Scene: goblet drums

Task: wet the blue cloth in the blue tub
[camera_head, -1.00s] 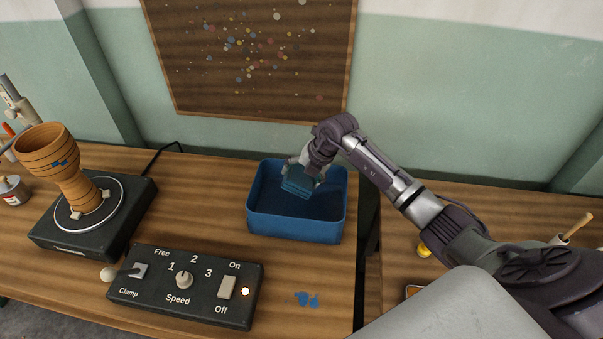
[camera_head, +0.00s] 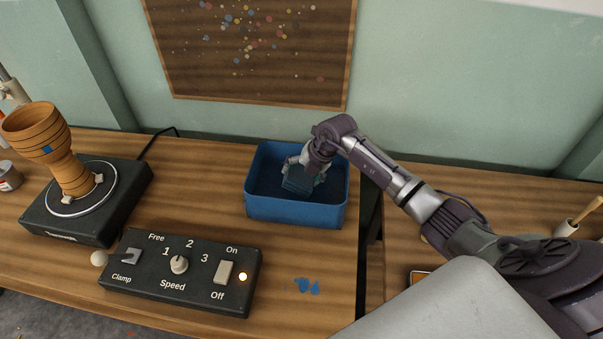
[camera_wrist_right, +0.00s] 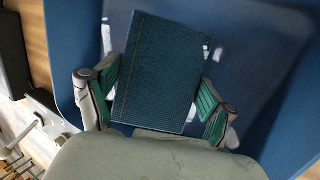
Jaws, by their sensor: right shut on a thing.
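The blue tub (camera_head: 296,212) stands on the wooden bench near its right end, open at the top. My right gripper (camera_head: 300,182) reaches down inside it, shut on the blue cloth (camera_head: 297,187). In the right wrist view my right gripper (camera_wrist_right: 163,98) has a finger on each side of the cloth (camera_wrist_right: 162,72), which looks like a folded dark blue-green block. The tub's blue walls (camera_wrist_right: 66,60) surround them. I cannot tell how deep the cloth is in the tub's contents. My left gripper is not in view.
A goblet drum (camera_head: 52,150) stands tilted on a black turntable (camera_head: 75,222) at left. A black control box (camera_head: 190,272) with a lit lamp is in front. Blue spots (camera_head: 306,286) mark the bench beside it. A gap separates the bench from another table at right.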

